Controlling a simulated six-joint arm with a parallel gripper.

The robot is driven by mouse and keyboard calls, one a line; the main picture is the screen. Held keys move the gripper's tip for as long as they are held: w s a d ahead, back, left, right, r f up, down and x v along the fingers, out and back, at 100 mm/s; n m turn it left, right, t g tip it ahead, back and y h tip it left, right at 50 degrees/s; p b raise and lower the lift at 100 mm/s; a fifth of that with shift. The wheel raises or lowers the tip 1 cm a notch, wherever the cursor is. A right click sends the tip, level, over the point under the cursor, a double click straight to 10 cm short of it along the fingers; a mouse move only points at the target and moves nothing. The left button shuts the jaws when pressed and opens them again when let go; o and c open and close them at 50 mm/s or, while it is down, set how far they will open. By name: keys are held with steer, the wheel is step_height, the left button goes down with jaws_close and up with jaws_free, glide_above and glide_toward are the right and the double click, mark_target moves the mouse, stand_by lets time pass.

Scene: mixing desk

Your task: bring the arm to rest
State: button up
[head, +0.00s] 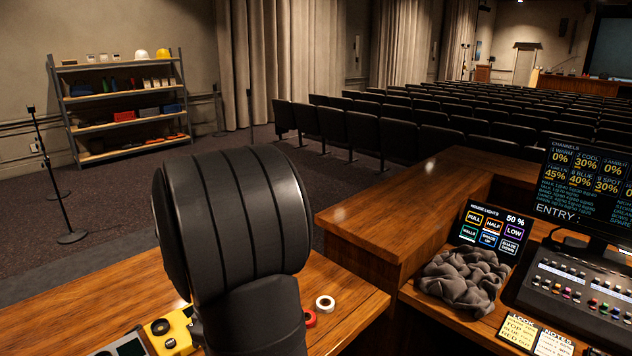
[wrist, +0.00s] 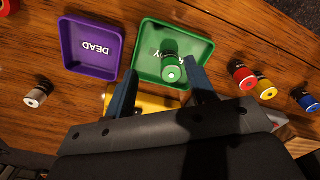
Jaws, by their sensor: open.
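My gripper (wrist: 161,78) shows in the wrist view with its two dark blue fingers spread apart. It is open, and nothing is held between the fingers. The fingertips are over the near edge of a green tray (wrist: 146,36) holding one green cylinder (wrist: 170,47). The cylinder appears beyond the fingertips and closer to the right one; the exact gap is hard to tell. In the head view my black arm fills the middle and the gripper is hidden.
A purple tray (wrist: 91,68) marked DEAD sits left of the green one. A pale cylinder (wrist: 38,92) stands farther left. Red (wrist: 244,75), yellow (wrist: 265,88) and blue (wrist: 304,98) cylinders are at right.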

steer(key=shift+a+f, duration=0.35)
steer(key=shift+a, duration=0.3)
steer(key=shift+a+f, duration=0.35)
steer(key=shift+a, duration=0.25)
stand_by(0.3)
